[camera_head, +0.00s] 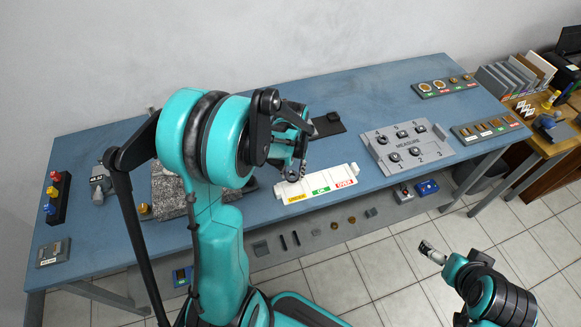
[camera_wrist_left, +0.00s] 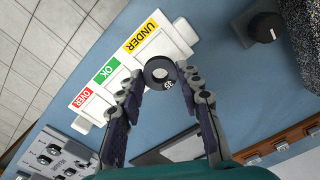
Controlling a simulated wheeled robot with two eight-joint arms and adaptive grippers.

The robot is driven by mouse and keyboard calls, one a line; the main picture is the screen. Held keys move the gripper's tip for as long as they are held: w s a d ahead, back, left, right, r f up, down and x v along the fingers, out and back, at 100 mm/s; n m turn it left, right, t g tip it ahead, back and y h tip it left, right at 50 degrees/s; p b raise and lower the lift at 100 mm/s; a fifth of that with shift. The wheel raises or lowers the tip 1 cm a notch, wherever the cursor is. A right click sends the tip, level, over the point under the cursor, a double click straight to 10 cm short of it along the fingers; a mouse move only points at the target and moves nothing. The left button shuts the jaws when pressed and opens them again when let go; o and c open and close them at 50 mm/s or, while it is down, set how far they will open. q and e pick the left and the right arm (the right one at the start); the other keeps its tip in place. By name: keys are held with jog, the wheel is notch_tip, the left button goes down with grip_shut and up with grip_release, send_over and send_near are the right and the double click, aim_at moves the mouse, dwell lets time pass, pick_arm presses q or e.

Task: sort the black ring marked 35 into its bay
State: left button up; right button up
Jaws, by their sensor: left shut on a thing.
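The black ring marked 35 (camera_wrist_left: 159,73) is between the fingertips of my left gripper (camera_wrist_left: 160,72), which is shut on it. In the left wrist view it overlaps the edge of the white sorting tray (camera_wrist_left: 178,42) near the yellow UNDER label (camera_wrist_left: 141,36); its height above the tray is hard to tell. The green OK (camera_wrist_left: 107,70) and red OVER (camera_wrist_left: 87,97) labels follow along the tray. In the head view my left gripper (camera_head: 297,172) is at the back of the tray (camera_head: 282,187); the ring is not clear there. My right gripper (camera_head: 432,252) is off the table's front.
A grey MEASURE block (camera_head: 381,154) with several numbered posts stands right of the tray. Two part racks (camera_head: 443,86) (camera_head: 487,129) lie at the right.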

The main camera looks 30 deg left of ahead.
aim_at(293, 188)
pick_arm(q)
jog(key=shift+w+d, duration=0.15)
jog(key=shift+f, duration=0.15)
jog(key=shift+f+b, duration=2.6)
jog(key=shift+f, duration=0.1)
jog(key=shift+f, duration=0.15)
jog(key=o, duration=1.1)
jog(key=c, duration=0.5)
